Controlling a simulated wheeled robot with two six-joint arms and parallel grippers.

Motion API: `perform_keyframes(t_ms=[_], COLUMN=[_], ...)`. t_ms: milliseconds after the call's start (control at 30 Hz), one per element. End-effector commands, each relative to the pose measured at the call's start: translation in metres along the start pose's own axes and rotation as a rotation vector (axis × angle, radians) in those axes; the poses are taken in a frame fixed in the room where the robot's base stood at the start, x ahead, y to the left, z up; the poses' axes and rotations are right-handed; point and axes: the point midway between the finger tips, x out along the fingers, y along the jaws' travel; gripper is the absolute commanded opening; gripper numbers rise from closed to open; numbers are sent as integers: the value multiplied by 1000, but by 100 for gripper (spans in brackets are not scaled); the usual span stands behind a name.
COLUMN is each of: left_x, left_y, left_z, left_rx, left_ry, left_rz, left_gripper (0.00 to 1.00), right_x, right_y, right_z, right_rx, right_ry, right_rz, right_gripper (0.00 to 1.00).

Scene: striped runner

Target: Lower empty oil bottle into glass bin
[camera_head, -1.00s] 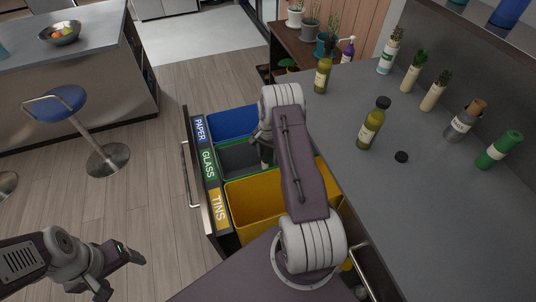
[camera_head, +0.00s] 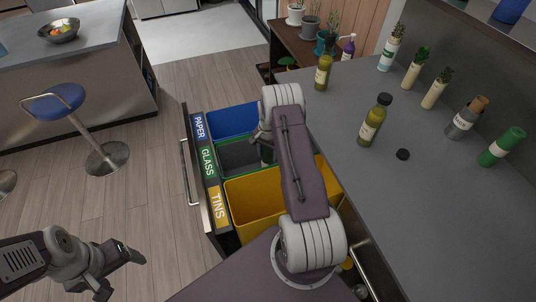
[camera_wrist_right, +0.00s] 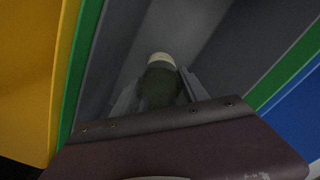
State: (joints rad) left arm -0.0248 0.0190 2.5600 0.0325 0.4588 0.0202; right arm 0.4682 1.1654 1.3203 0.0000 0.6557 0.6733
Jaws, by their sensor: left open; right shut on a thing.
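The glass bin (camera_head: 236,157) is the grey middle bin with a green rim in the pulled-out drawer, behind the GLASS label. My right arm reaches over the drawer, and my right gripper (camera_wrist_right: 158,92) is inside the grey bin, shut on the dark green empty oil bottle (camera_wrist_right: 160,82). The bottle's pale end points away from the wrist toward the bin's floor. Whether it touches the floor I cannot tell. In the head view my arm hides most of the gripper and bottle. My left gripper (camera_head: 120,273) is open and empty at the lower left, above the floor.
The blue paper bin (camera_head: 232,122) and yellow tins bin (camera_head: 254,203) flank the glass bin. A blue stool (camera_head: 55,100) stands left on open floor.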

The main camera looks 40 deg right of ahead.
Motion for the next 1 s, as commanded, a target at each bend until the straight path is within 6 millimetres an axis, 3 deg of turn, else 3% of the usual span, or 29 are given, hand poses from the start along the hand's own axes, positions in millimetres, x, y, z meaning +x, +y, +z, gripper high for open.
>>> perform_keyframes(t_ms=[1000], left_x=[12], left_y=[0], left_z=[1], left_rx=[0], left_ry=[0], left_rz=[0], left_gripper=[78], right_x=[16], right_y=[0], right_z=[0], right_rx=[0], right_ry=[0], right_rz=[0], right_gripper=[4])
